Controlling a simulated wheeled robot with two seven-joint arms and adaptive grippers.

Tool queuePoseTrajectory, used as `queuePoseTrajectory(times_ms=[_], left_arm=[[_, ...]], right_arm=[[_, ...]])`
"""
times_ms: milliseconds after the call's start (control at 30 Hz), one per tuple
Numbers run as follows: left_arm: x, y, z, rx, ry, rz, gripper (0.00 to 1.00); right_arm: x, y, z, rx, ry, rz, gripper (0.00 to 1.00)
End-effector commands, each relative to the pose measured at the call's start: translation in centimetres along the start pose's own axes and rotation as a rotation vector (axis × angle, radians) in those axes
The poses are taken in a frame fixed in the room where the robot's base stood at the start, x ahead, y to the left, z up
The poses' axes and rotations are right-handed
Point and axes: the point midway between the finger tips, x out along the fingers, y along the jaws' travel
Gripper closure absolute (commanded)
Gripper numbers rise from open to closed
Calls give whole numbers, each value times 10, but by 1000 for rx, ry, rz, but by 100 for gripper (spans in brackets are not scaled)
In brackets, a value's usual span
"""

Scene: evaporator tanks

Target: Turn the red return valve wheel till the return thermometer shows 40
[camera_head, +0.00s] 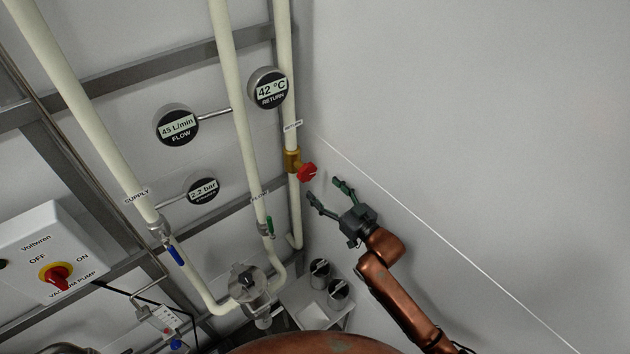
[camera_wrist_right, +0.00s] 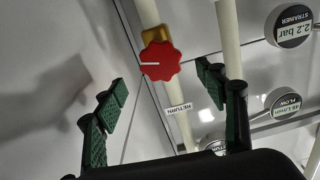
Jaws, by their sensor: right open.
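The red return valve wheel (camera_head: 307,172) sits on a brass body on the rightmost cream pipe. In the right wrist view the red wheel (camera_wrist_right: 160,61) shows a white mark pointing left and lies ahead, between the finger lines. The return thermometer (camera_head: 269,89) reads 42 °C. My right gripper (camera_head: 326,193) is open, its green-padded fingers just below and right of the wheel, apart from it. In the right wrist view its fingers (camera_wrist_right: 160,105) are wide apart with nothing between them. My left gripper is not in view.
A flow gauge (camera_head: 177,125) reads 45 L/min and a strainer gauge (camera_head: 203,191) reads 2.2 bar. The supply pipe has a blue lever (camera_head: 175,255); the flow pipe has a green lever (camera_head: 270,226). A vacuum pump switch box (camera_head: 55,255) is at left. The right wall is bare.

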Motion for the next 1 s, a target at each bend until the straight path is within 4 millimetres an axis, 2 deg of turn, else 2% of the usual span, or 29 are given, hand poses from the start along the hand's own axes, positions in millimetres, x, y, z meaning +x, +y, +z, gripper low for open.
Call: queuePoseTrajectory(times_ms=[100,300,833,1000], left_arm=[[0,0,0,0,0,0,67],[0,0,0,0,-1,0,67],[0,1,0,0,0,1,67],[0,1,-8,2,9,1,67]], right_arm=[[-19,0,0,-1,-1,0,35],[-32,0,0,0,0,-1,35],[-33,-1,0,0,1,-1,35],[-35,1,0,1,1,2,35]])
